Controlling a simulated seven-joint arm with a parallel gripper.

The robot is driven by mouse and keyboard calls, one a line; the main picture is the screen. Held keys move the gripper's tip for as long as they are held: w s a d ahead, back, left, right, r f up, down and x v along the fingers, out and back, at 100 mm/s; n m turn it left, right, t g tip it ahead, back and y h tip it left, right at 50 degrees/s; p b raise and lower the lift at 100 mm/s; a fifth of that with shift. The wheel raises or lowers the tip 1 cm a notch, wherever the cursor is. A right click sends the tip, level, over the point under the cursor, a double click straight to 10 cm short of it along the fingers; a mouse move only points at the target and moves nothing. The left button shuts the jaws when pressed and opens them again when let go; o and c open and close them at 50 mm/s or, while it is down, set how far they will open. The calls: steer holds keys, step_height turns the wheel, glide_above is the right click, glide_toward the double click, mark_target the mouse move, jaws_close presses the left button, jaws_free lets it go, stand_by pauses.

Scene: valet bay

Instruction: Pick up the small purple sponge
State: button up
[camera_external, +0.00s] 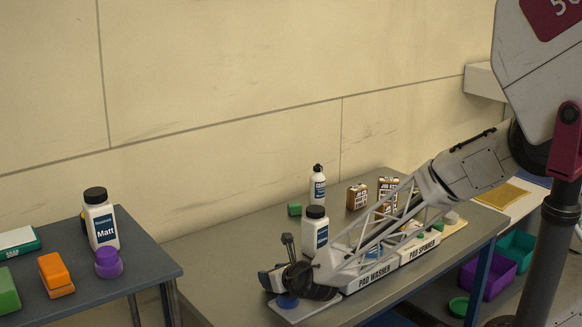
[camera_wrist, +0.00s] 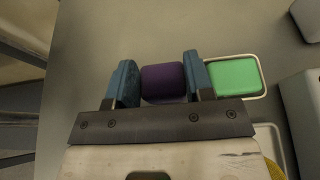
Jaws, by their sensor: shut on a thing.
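The small purple sponge (camera_wrist: 162,83) is a dark purple block with rounded corners. In the wrist view it sits between the two blue-padded fingers of my gripper (camera_wrist: 158,78), which is shut on it. In the external view my gripper (camera_external: 272,281) is low over the near left end of the middle table. The sponge cannot be made out there, and I cannot tell whether it still touches a surface.
A green block (camera_wrist: 235,75) in a white-rimmed tray lies just right of my right finger. A white bottle (camera_external: 315,232) stands behind my gripper. The left table (camera_external: 150,268) holds a Matt bottle (camera_external: 100,224), orange blocks (camera_external: 55,272) and a purple pot (camera_external: 108,263).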

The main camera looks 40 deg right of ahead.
steer(key=shift+s+d+r, duration=0.1)
steer(key=shift+s+r, duration=0.1)
steer(key=shift+r, duration=0.5)
steer(key=s+d, duration=0.1)
steer(key=s, duration=0.4)
steer(key=s+d+r, duration=0.1)
steer(key=s+d, duration=0.1)
steer(key=s, duration=0.3)
steer(key=s+d+r, duration=0.1)
steer(key=s, duration=0.4)
steer(key=shift+d+r, duration=0.1)
steer(key=shift+d, duration=0.15)
